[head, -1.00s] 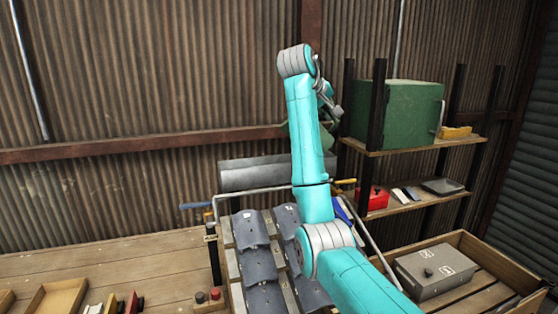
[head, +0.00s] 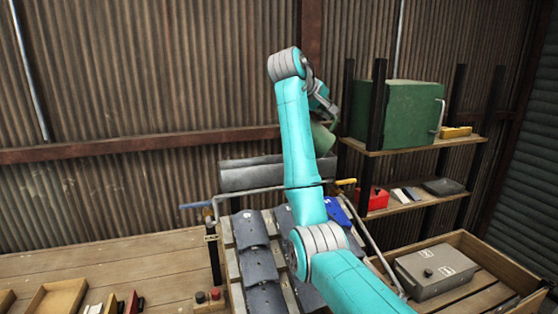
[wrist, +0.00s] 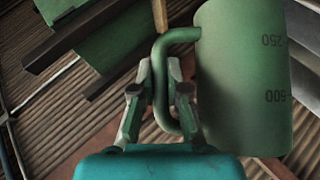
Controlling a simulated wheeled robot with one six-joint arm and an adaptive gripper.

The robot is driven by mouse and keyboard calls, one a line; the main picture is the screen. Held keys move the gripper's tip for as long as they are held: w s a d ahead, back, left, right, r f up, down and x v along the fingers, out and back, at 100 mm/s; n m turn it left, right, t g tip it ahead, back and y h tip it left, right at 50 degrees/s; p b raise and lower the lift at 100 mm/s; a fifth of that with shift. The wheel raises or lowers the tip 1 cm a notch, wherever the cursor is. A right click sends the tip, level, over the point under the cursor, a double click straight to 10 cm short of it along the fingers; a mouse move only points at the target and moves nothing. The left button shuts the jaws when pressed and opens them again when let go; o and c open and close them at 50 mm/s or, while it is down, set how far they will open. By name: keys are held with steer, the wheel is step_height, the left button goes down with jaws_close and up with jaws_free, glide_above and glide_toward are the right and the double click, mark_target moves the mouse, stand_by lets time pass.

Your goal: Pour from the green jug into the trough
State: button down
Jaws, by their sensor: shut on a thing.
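The green jug (wrist: 240,85) fills the right side of the wrist view, with dark measuring marks on its side. My gripper (wrist: 163,85) is shut on the jug's handle (wrist: 160,75). In the head view the jug (head: 323,138) shows only in part behind my arm, above the right end of the trough, and it looks tilted. My gripper in the head view is mostly hidden. I cannot see the jug's contents or any stream.
A rack of dark grey tiles (head: 255,255) slopes below the trough. A shelf with a green cabinet (head: 397,110) and a red box (head: 372,197) stands to the right. A wooden crate holds a grey box (head: 435,270). The wooden bench (head: 160,262) has clear room at left.

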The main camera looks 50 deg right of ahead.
steer(key=shift+w+a, duration=0.1)
steer(key=shift+w+a+r+g+h, duration=0.1)
steer(key=shift+w+r+g+h, duration=0.05)
steer(key=shift+g+h, duration=0.15)
steer(key=shift+w+a+n, duration=0.15)
steer(key=shift+w+n, duration=0.1)
steer(key=shift+n, duration=0.15)
steer(key=shift+w+h, duration=0.1)
steer(key=shift+h, duration=0.2)
steer(key=shift+w+a+g, duration=0.1)
steer(key=shift+a+g, duration=0.05)
steer(key=shift+g, duration=0.15)
steer(key=shift+w+a+n+h, duration=0.2)
steer(key=shift+w+n+h, duration=0.05)
steer(key=shift+n+h, duration=0.15)
steer(key=shift+g, duration=0.3)
steer(key=shift+w+a, duration=0.1)
steer(key=shift+w, duration=0.05)
steer(key=shift+w+a+f+n+h, duration=0.2)
steer(key=shift+w+f+n+h, duration=0.1)
steer(key=shift+h, duration=0.1)
